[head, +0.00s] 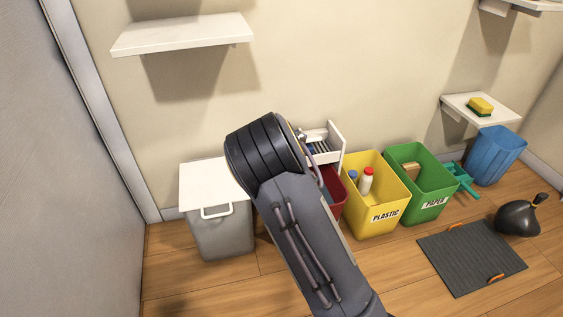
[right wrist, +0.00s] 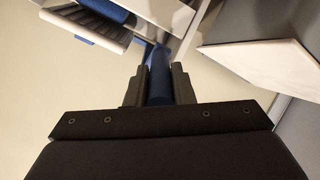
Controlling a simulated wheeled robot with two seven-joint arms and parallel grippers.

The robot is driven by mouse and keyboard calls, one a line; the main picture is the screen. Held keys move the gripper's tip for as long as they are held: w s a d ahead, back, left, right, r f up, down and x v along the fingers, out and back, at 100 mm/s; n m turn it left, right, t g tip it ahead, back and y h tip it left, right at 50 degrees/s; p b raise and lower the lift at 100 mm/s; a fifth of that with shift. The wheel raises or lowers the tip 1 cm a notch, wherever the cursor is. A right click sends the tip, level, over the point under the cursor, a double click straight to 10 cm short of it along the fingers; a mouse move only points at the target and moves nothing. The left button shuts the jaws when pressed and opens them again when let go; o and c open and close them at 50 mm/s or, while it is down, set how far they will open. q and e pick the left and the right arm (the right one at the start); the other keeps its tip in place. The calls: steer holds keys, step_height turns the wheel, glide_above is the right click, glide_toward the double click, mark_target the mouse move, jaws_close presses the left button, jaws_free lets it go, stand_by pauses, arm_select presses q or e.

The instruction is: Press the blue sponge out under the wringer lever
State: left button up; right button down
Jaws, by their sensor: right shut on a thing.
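The white wringer (head: 338,148) stands behind the red bucket (head: 333,192) in the head view, partly hidden by my right arm. In the right wrist view my right gripper (right wrist: 159,85) is shut on a blue bar, which looks like the grip of the wringer lever (right wrist: 160,68). The slatted tray of the wringer (right wrist: 90,27) shows at the upper left there. A blue piece on it, seemingly the blue sponge (right wrist: 106,9), is cut off by the picture's top edge. My right gripper is hidden in the head view. My left gripper is not in view.
A grey bin with a white lid (head: 222,235) stands left of my arm. Yellow (head: 378,222), green (head: 430,205) and blue bins (head: 497,158) stand to the right. A dark mat (head: 470,258) and a black rounded object (head: 518,219) lie on the floor. A shelf (head: 185,34) hangs above.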

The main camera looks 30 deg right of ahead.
steer(key=shift+f, duration=0.4)
steer(key=c, duration=1.3)
jaws_free()
steer(key=shift+o, duration=0.2)
steer(key=p+v, duration=0.3)
steer(key=v, duration=0.5)
